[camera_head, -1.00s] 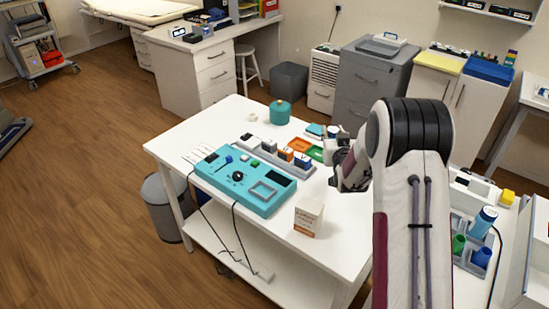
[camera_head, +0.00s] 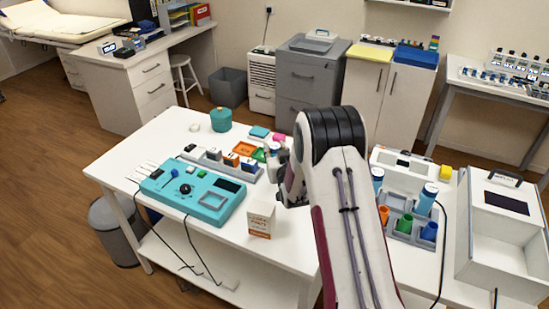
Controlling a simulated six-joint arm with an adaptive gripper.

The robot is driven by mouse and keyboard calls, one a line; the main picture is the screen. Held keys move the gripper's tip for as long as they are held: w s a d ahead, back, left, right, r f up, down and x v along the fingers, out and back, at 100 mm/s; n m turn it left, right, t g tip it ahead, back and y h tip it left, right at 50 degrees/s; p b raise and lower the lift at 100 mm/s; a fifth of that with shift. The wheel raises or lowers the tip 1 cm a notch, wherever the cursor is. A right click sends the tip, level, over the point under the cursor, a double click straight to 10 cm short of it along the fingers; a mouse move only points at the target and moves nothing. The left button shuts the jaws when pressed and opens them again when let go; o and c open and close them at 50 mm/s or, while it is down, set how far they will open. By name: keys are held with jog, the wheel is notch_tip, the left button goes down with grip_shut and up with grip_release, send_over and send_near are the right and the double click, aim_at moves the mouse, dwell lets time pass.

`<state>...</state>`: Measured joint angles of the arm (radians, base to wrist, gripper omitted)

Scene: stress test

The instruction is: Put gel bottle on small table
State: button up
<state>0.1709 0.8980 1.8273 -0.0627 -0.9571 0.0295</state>
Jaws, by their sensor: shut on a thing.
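My gripper (camera_head: 290,182) is above the right part of a white table (camera_head: 300,245), partly hidden by my own arm. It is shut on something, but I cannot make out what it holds. A small blue and white item (camera_head: 274,149) shows just beyond the gripper; I cannot tell whether it touches the fingers. Two blue and white bottles, one nearer (camera_head: 427,198) and one beside my arm (camera_head: 377,177), stand upright at a grey rack on the right-hand white table. I cannot tell for certain which thing is the gel bottle, or which table is the small table.
The white table holds a teal device (camera_head: 192,190), a small white box (camera_head: 261,218), a grey tray of blocks (camera_head: 215,163) and a teal jar (camera_head: 221,119). The grey rack (camera_head: 405,225) holds coloured cups. A large white open-fronted case (camera_head: 500,235) stands at the far right.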

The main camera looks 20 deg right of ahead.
jog(key=shift+f, duration=1.85)
jog(key=shift+f, duration=0.15)
jog(key=o, duration=1.1)
jog(key=shift+o, duration=0.2)
jog(key=shift+v, duration=1.05)
jog(key=shift+s+r, duration=0.2)
jog(key=shift+r, duration=1.65)
jog(key=shift+s+r, duration=0.25)
jog(key=shift+r, duration=1.65)
